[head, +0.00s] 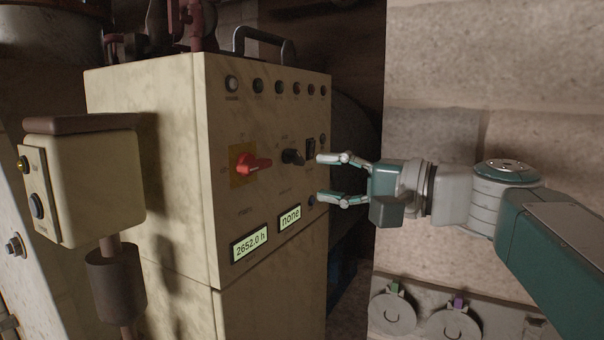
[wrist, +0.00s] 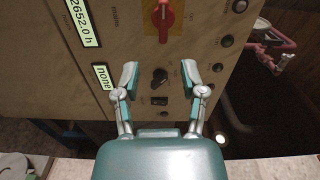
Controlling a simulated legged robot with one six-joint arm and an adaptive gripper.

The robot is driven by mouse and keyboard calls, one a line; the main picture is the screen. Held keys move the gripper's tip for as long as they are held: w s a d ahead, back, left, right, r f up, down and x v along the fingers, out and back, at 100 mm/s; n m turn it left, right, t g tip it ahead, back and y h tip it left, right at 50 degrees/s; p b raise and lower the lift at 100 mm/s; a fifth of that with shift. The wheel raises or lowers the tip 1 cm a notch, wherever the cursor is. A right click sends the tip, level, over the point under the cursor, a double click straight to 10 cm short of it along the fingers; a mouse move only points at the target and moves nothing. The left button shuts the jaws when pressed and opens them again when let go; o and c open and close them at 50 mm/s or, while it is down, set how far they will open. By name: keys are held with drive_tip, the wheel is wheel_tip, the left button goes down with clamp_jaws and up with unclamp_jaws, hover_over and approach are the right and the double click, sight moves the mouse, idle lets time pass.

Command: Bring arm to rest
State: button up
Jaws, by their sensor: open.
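My gripper (head: 338,178) is open and empty, in front of the right part of the control cabinet's panel (head: 225,190). In the wrist view, my gripper (wrist: 160,85) has its two fingers spread on either side of a small black knob (wrist: 159,77) and a black rocker switch (wrist: 160,101). I cannot tell whether the fingertips touch the panel. The red rotary handle (head: 254,164) on its yellow plate is left of my gripper; it also shows in the wrist view (wrist: 163,17).
The panel has lit displays reading "2652.0 h" (head: 250,245) and "none" (head: 290,218). A cream box (head: 90,185) on a post stands at left. A stone wall (head: 500,70) is at right, with round grey lids (head: 393,313) low along it.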

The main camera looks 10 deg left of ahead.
drive_tip(key=shift+s+d, duration=0.25)
drive_tip(key=shift+d, duration=0.25)
drive_tip(key=s+d+f+n+h, duration=0.1)
drive_tip(key=s+d+f+h, duration=0.4)
drive_tip(key=f, duration=0.6)
drive_tip(key=s+d+f+n+h, duration=0.1)
drive_tip(key=s+d+f+h, duration=0.4)
drive_tip(key=f, duration=0.6)
drive_tip(key=s+d+f+n+g+h, duration=0.1)
drive_tip(key=s+d+f+h, duration=0.4)
drive_tip(key=f, duration=0.6)
drive_tip(key=shift+d+f+n+h, duration=0.3)
drive_tip(key=shift+n+h, duration=0.1)
drive_tip(key=shift+h, duration=0.4)
drive_tip(key=shift+a, duration=0.1)
